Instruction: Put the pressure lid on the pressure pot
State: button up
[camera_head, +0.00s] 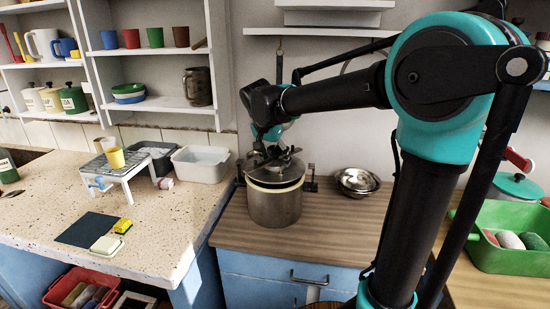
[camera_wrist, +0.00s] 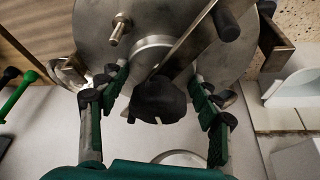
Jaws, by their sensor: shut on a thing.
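The steel pressure pot (camera_head: 275,207) stands upright on the wooden counter, with dark side handles. The grey pressure lid (camera_head: 276,172) is at the pot's mouth, roughly level and over it. A pale band shows just under the lid, and I cannot tell if the lid is fully seated. In the wrist view the lid (camera_wrist: 88,32) is a round metal disc with a valve post, a metal bar and a black knob (camera_wrist: 158,99). My gripper (camera_head: 272,147) is above the lid. In the wrist view my gripper (camera_wrist: 160,90) has its green fingers on both sides of the black knob, shut on the lid's grip.
A steel bowl (camera_head: 357,181) stands right of the pot. A white basin (camera_head: 200,163) and a small white rack (camera_head: 118,172) stand on the speckled stone counter at left. A green crate (camera_head: 500,252) is at far right. The wood in front of the pot is clear.

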aim_at(276, 147)
jog(key=shift+f, duration=1.1)
dwell(1.1)
jog(key=o, duration=1.9)
jog(key=shift+c, duration=0.2)
jog(key=shift+o, duration=0.5)
jog(key=shift+o, duration=0.9)
jog(key=shift+r, duration=3.5)
jog(key=shift+s, duration=0.1)
